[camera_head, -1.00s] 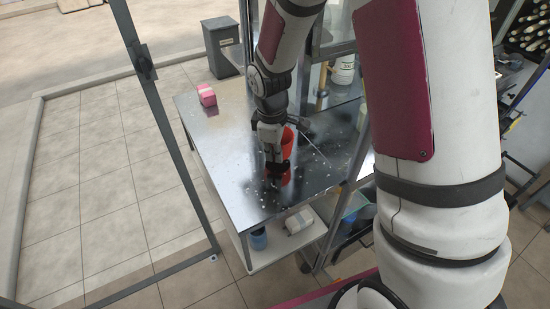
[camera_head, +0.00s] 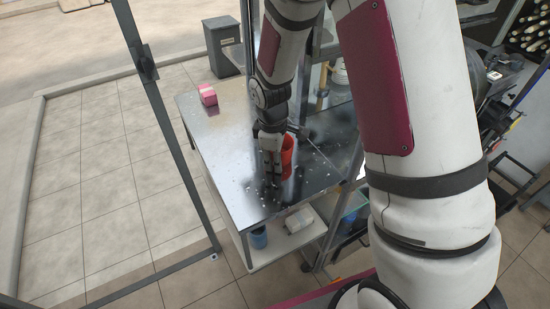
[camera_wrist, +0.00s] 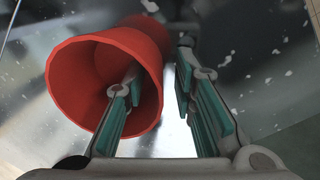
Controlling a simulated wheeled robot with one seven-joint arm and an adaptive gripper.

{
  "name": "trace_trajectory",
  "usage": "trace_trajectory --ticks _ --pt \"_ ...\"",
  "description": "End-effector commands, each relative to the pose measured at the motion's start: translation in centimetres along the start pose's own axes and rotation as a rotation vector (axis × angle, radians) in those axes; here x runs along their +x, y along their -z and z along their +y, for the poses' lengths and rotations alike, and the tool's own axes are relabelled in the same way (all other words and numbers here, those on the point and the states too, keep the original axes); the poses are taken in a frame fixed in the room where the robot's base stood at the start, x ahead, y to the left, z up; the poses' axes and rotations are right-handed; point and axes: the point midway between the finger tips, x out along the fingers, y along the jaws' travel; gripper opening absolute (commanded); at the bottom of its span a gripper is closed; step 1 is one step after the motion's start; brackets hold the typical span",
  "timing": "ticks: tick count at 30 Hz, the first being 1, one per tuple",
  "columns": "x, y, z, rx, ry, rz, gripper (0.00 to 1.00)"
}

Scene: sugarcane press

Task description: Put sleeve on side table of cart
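The red sleeve-like cup (camera_head: 288,158) is over the steel-topped table (camera_head: 225,140), close against the right of my gripper (camera_head: 272,182). In the wrist view the red cup (camera_wrist: 75,85) shows its wide open mouth at the left. My gripper (camera_wrist: 160,60) also shows there, with its two teal-padded fingers apart. The left finger overlaps the cup's mouth and seems to reach inside it. The right finger is outside the cup, with a gap to its wall. I cannot tell whether the cup's lower end touches the tabletop.
A pink block (camera_head: 208,95) lies at the table's far left corner. A lower shelf (camera_head: 285,250) holds a blue cup (camera_head: 259,238) and a pale box (camera_head: 299,220). A grey frame post (camera_head: 165,120) stands left of the table. The table's left part is clear.

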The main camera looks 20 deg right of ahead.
Motion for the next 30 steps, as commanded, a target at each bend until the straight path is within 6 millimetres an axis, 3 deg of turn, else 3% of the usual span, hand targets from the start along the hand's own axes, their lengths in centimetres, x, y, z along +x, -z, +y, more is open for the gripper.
trace_trajectory --ticks 7,21,30 --pt "-1.8 0.1 0.2 0.001 -0.003 0.003 0.25" --pt "-10.4 0.1 0.1 0.001 -0.003 0.003 0.25" --pt "-13.4 -0.4 -0.1 0.033 -0.013 0.01 0.25"
